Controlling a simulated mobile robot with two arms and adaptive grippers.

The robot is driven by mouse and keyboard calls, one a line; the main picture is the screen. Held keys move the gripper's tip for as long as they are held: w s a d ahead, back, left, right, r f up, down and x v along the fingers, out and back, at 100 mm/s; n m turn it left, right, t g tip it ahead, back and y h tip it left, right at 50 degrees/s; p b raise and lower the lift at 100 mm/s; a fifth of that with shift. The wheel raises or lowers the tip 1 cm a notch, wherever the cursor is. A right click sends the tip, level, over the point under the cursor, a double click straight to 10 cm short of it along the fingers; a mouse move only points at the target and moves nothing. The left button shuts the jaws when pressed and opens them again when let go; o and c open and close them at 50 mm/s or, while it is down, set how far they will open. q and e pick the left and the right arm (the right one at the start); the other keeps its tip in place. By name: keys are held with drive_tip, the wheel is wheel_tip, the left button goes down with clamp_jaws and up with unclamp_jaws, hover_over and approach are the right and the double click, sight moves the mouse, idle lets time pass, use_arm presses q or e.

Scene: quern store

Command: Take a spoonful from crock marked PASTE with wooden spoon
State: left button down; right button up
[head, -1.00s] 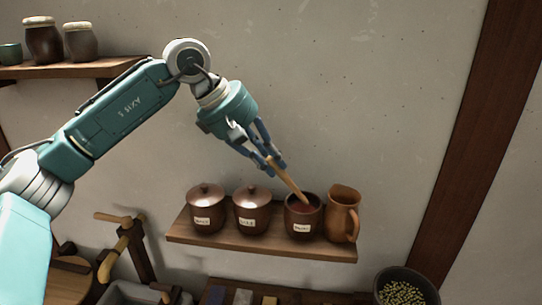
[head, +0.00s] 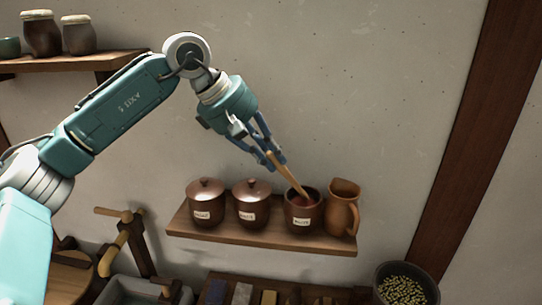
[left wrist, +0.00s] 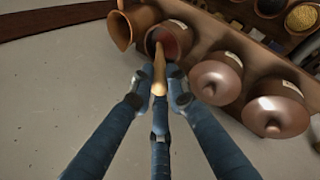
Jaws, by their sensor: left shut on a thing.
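My left gripper (head: 274,160) is shut on the wooden spoon (head: 291,178). The spoon slants down to the right, and its lower end is in the open crock (head: 303,219), the rightmost of three brown crocks on the shelf. That crock's label is too small to read surely. Reddish contents show inside it. In the left wrist view the spoon (left wrist: 159,70) points into the open crock (left wrist: 184,35), between my gripper's blue fingers (left wrist: 160,88). The spoon's bowl is not clearly visible. My right gripper is not in view.
Two lidded crocks, one at the left (head: 205,207) and one in the middle (head: 251,207), stand beside the open one on the wooden shelf (head: 270,240). A brown jug (head: 342,212) stands close on its right. A bowl of green beans (head: 404,289) is lower right.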

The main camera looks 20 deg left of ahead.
use_arm(q)
drive_tip(key=shift+f+b, duration=0.35)
drive_tip(key=shift+f, duration=0.15)
idle(0.7)
drive_tip(key=shift+r+p, duration=0.65)
drive_tip(key=shift+r, duration=2.95)
